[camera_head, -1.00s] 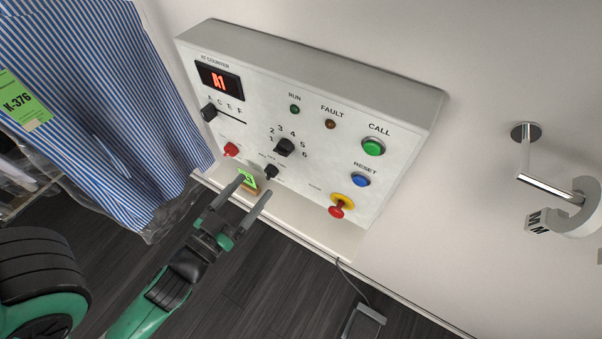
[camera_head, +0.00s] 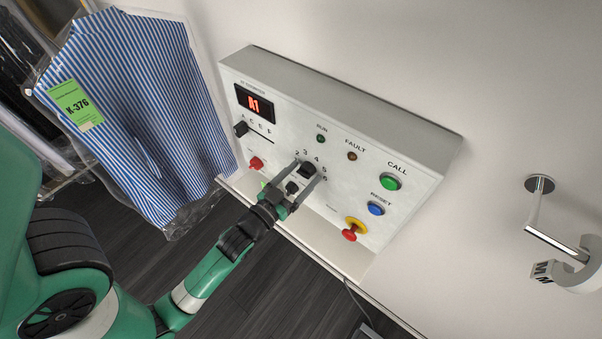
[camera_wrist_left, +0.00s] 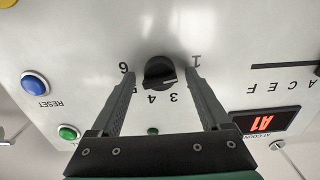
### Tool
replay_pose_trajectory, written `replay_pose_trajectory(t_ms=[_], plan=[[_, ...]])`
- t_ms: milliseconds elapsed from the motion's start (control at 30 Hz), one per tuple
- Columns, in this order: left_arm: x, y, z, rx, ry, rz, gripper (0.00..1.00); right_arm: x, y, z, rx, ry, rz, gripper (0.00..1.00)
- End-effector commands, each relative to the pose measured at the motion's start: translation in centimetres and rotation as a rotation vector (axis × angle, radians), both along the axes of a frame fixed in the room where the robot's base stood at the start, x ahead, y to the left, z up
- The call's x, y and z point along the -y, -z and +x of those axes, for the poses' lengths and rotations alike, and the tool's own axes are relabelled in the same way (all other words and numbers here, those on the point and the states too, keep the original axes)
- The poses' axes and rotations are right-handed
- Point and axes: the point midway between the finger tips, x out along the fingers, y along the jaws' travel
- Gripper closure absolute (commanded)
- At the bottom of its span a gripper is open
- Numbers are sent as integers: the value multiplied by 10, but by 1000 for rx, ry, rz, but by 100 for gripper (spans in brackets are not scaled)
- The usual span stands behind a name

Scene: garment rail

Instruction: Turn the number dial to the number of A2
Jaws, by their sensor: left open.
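The number dial (camera_head: 307,168) is a black knob on the grey panel, ringed by printed numbers. It also shows in the left wrist view (camera_wrist_left: 160,72), upside down, with 1, 3, 4 and 6 legible. The red display (camera_head: 254,103) reads A1. My left gripper (camera_head: 303,184) is open at the panel, its fingers on either side of the dial. In the wrist view gaps show between knob and fingers. My right gripper is not in view.
The letter slider (camera_head: 241,129) sits near A. A bagged striped shirt (camera_head: 150,110) hangs left.

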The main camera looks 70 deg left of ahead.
Motion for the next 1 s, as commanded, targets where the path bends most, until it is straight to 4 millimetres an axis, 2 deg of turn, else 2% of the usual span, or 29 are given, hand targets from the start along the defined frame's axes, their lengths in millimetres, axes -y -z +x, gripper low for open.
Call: replay_pose_trajectory(t_ms=[167,600,1000], plan=[[0,0,0,0,0,0,22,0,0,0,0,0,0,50],[0,0,-1,0,0,0,100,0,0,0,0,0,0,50],[0,-1,-1,-36,0,59,100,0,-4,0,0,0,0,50]])
